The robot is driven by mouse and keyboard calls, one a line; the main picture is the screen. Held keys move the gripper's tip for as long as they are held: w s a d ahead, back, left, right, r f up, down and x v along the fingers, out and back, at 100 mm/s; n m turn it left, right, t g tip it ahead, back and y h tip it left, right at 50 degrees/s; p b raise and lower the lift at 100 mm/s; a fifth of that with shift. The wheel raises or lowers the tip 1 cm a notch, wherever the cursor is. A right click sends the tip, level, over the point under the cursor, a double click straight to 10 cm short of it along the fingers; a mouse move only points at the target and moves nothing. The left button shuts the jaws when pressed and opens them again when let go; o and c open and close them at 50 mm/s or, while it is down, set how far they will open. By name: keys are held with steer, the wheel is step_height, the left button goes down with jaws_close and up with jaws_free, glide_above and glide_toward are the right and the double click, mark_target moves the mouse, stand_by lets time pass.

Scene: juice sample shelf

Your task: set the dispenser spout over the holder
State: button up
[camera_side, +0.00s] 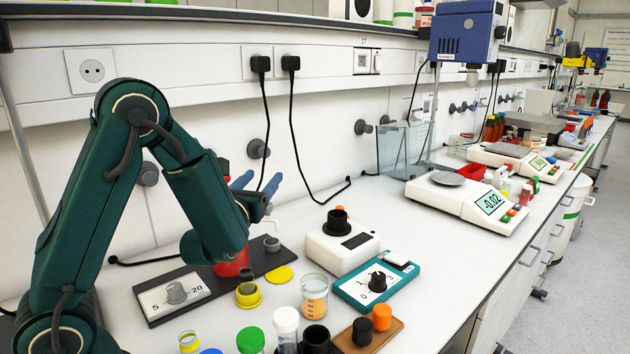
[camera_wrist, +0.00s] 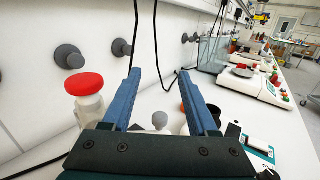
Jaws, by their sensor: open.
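The dispenser stands on a dark base (camera_side: 268,254) with a 5-to-20 dial plate (camera_side: 170,294), partly hidden behind my arm in the side view. A small grey piece that looks like its spout (camera_side: 271,244) shows at the base's right end. A yellow ring holding a dark cup (camera_side: 248,294), possibly the holder, stands in front of the base. My gripper (camera_side: 264,182) is open and empty above the dispenser, its blue fingers apart. In the wrist view a grey round knob (camera_wrist: 160,119) shows between the fingers (camera_wrist: 160,74); contact cannot be told.
A red-capped white bottle (camera_wrist: 85,95) stands left of the fingers. A yellow disc (camera_side: 279,275) lies near the base. A white device (camera_side: 341,246), teal dial box (camera_side: 377,286), beaker (camera_side: 314,296) and several capped jars crowd the bench. A balance (camera_side: 470,200) stands farther right.

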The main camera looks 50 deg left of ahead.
steer(key=shift+w+r+n+g+y, duration=0.2)
steer(key=shift+n+g+y, duration=0.6)
steer(key=shift+y, duration=0.2)
step_height(320, 180, down, 6)
steer(key=d+n+g+y, duration=0.1)
steer(key=n+g+y, duration=0.1)
steer(key=g, duration=0.1)
steer(key=x, duration=0.4)
steer(key=shift+w+a+f, duration=0.15)
steer(key=shift+w+a, duration=0.1)
steer(key=shift+a, duration=0.1)
jaws_close()
stand_by(0.5)
